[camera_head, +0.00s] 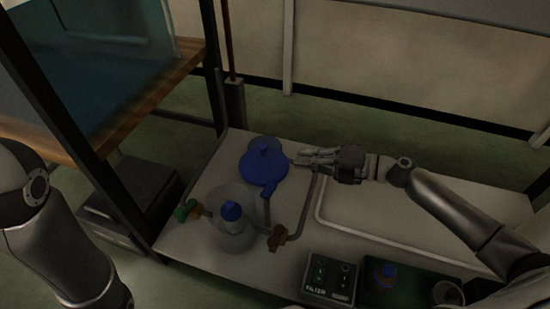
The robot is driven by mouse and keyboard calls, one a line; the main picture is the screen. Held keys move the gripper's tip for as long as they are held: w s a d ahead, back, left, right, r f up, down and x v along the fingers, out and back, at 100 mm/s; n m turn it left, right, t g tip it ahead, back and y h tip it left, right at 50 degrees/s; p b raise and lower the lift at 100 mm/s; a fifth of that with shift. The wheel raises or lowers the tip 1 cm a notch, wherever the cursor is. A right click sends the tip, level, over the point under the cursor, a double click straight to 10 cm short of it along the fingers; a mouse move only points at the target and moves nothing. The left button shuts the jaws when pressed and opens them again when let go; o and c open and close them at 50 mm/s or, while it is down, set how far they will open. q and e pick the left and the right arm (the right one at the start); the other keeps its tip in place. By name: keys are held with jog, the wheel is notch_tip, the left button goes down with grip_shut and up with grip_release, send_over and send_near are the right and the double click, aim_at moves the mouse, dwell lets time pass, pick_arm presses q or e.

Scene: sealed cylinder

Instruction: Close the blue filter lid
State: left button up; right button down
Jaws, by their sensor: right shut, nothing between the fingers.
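The blue filter lid (262,168) is a round disc with a raised middle and a short tab pointing down. It sits at the back edge of the clear cylinder (250,240), and the cylinder's mouth shows uncovered in front of it. A blue-capped item (232,211) stands inside the cylinder. My right gripper (296,160) is shut and empty, with its fingertips just right of the lid; I cannot tell whether they touch it. My left arm shows at the left, but its gripper is out of view.
A green knob (187,210) and a brown knob (278,237) flank the cylinder. A filter control box (330,278) and a green tray (408,284) lie at the front of the white table (400,208). A dark post stands left of the table.

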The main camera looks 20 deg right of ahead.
aim_at(275, 162)
jog(key=b+x, duration=0.3)
jog(key=x, duration=0.4)
jog(key=shift+w+a, duration=0.3)
jog(key=shift+a, duration=0.1)
jog(key=shift+r, duration=0.1)
